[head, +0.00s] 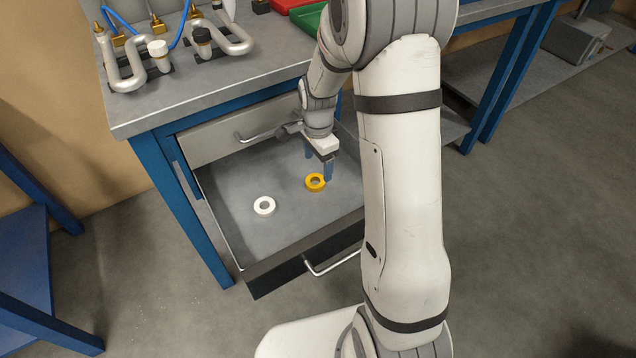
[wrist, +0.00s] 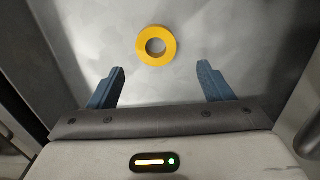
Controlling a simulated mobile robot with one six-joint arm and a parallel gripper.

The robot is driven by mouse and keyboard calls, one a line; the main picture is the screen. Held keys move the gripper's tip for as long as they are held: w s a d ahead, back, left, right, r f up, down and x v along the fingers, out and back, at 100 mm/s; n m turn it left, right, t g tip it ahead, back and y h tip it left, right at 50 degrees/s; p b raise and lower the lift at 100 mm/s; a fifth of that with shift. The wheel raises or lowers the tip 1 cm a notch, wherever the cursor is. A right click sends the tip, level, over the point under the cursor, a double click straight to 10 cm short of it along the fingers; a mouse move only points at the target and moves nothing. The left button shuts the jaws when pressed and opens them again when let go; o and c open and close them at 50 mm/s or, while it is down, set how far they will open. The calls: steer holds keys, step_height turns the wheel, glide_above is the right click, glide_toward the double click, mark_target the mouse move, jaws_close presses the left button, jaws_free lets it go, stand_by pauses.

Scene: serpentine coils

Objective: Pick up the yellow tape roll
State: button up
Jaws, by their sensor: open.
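The yellow tape roll (head: 315,183) lies flat in the open drawer (head: 233,234), right of the drawer's middle. In the wrist view the yellow tape roll (wrist: 156,32) lies ahead of the fingertips and between their lines, a little left of centre. My gripper (head: 318,164) is above the drawer, close to the roll in the head view. Its two blue fingers are spread apart and empty in the wrist view (wrist: 160,72). Nothing hides the roll in the wrist view.
A white ring-shaped roll (head: 264,205) lies in the drawer to the left of the yellow one. The drawer's front (head: 300,262) has a metal handle. A closed drawer (head: 225,140) sits above, under the bench top (head: 200,88) with coiled pipes. The rest of the drawer floor is clear.

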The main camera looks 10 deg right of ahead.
mark_target(316, 179)
steer(key=f, duration=0.1)
steer(key=f+b, duration=0.1)
steer(key=f, duration=0.3)
steer(key=shift+s+a+f+b, duration=0.15)
steer(key=shift+a+b, duration=0.1)
steer(key=shift+b, duration=0.05)
steer(key=shift+c, duration=0.2)
steer(key=c, duration=1)
